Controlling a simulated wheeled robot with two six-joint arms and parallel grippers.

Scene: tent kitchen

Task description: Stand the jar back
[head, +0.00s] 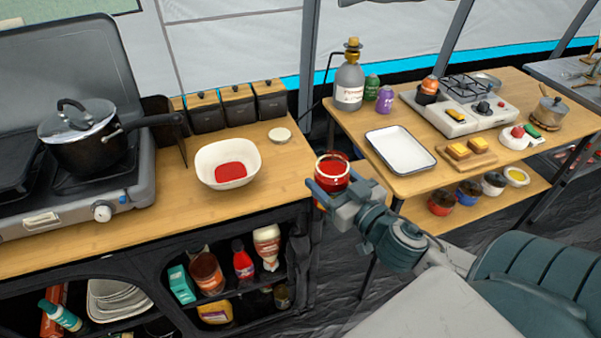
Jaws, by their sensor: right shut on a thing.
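A glass jar (331,169) with red contents is in my right gripper (331,188). The gripper's fingers are shut around it. The jar is open at the top and looks roughly upright, its mouth facing up. It is at the right end of the wooden counter (215,213); I cannot tell whether its base touches anything, as the gripper hides part of it. A white bowl (228,150) with red sauce (231,172) in it stands on the counter to the left of the jar. A round pale lid (280,134) lies behind the bowl. My left gripper is not in view.
A black pot (85,140) sits on the stove (60,200) at left. Dark canisters (239,107) line the counter's back. A second table at right holds a white tray (400,151), a burner (462,110) and bottles. Bare counter lies between bowl and jar.

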